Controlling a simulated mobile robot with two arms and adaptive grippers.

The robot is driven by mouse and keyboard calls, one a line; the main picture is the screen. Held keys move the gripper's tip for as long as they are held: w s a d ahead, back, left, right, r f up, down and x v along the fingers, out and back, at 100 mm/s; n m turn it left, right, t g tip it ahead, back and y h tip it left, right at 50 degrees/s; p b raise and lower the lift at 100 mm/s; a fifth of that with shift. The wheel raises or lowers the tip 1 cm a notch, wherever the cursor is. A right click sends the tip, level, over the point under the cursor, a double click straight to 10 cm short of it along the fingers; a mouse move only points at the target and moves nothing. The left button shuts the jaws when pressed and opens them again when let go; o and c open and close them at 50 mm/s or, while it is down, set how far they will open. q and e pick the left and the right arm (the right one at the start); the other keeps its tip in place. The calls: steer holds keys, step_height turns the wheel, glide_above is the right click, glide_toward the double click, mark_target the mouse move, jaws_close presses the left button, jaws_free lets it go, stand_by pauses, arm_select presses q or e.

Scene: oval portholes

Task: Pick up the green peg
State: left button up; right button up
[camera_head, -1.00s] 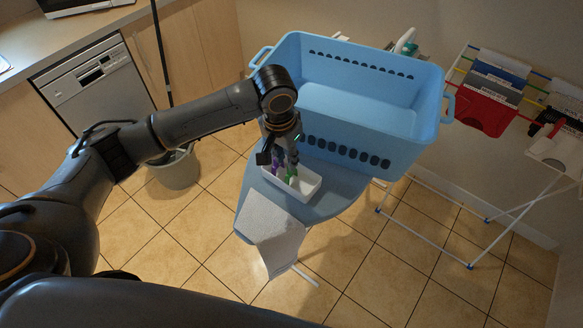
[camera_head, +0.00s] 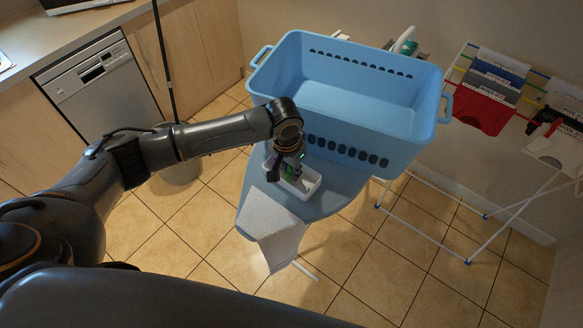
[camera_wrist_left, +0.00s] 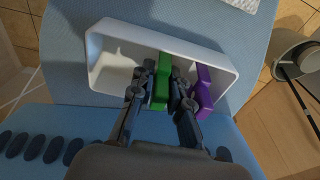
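The green peg (camera_wrist_left: 162,82) is in the white tray (camera_wrist_left: 118,36), between the two fingertips of my left gripper (camera_wrist_left: 163,72) in the left wrist view. The fingers converge and lie close against both sides of the peg, so the gripper looks shut on it. In the head view my left gripper (camera_head: 287,168) points down into the white tray (camera_head: 311,187) and hides most of the peg. A purple peg (camera_wrist_left: 204,88) stands beside the right finger in the wrist view. My right gripper is not in view.
The tray sits on a blue ironing board (camera_head: 338,192), close to a large blue laundry basket (camera_head: 390,118) behind it. A pale cloth (camera_head: 272,228) hangs over the board's near end. A drying rack (camera_head: 470,262) stands at right.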

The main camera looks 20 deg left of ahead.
arm_select(q)
jaws_close()
